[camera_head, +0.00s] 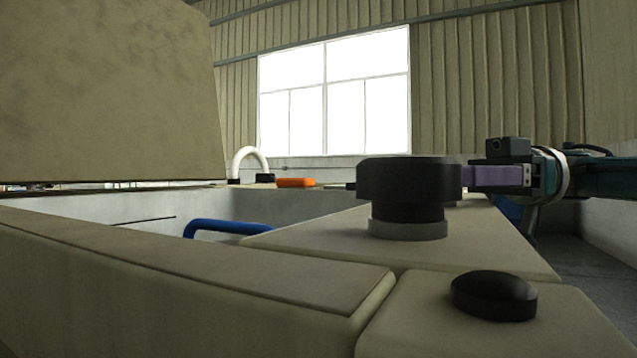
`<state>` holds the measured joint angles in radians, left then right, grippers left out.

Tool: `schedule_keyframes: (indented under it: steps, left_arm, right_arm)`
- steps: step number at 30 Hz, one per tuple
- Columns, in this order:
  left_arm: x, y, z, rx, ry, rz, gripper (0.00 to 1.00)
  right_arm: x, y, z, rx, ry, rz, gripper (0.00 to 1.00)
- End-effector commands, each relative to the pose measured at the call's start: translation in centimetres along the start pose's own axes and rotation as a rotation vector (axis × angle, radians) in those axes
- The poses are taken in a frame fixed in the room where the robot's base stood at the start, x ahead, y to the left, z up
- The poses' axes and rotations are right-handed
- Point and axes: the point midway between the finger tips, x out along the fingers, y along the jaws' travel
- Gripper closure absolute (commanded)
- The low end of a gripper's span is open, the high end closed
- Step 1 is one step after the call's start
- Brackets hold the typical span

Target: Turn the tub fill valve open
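A large black round knob (408,182) on a grey collar stands upright on the beige ledge, right of centre; it looks like the valve's handle, but no label shows. My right gripper (472,180) comes in from the right with its purple finger pointing left. The fingertip end meets the knob's right edge in the picture and is partly hidden there. I cannot tell whether it touches the knob or lies behind it, or how far apart the fingers are. My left gripper is not in view.
A low black oval cap (494,296) sits on the near beige block. A blue curved pipe (228,227) rises in the pale-walled recess. A white curved pipe (250,158) and an orange object (296,183) stand farther back. A large beige panel (110,95) fills the upper left.

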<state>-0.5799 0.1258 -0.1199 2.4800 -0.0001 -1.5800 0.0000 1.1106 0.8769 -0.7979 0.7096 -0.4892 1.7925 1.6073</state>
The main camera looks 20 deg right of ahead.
Motion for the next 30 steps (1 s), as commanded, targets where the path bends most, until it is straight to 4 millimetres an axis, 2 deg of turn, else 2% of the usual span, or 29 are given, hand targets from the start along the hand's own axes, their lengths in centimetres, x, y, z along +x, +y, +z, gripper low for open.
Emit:
schedule_keyframes:
  steps: [10, 11, 18, 26, 30]
  left_arm:
    - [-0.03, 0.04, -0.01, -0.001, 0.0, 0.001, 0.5]
    - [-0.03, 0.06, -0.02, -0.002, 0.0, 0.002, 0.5]
    - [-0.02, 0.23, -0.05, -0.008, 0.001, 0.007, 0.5]
    - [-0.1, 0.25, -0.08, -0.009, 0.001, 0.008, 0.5]
    - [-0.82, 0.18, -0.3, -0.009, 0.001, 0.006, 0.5]
  right_arm:
    - [0.13, -0.1, -0.23, -0.005, 0.006, -0.009, 0.96]
    - [0.13, -0.11, -0.24, -0.005, 0.006, -0.01, 0.37]
    - [0.08, -0.07, -0.16, -0.004, 0.004, -0.006, 0.11]
    - [0.06, -0.05, -0.14, -0.003, 0.003, -0.004, 0.11]
    - [0.3, -0.05, -0.37, -0.002, 0.002, -0.005, 0.11]
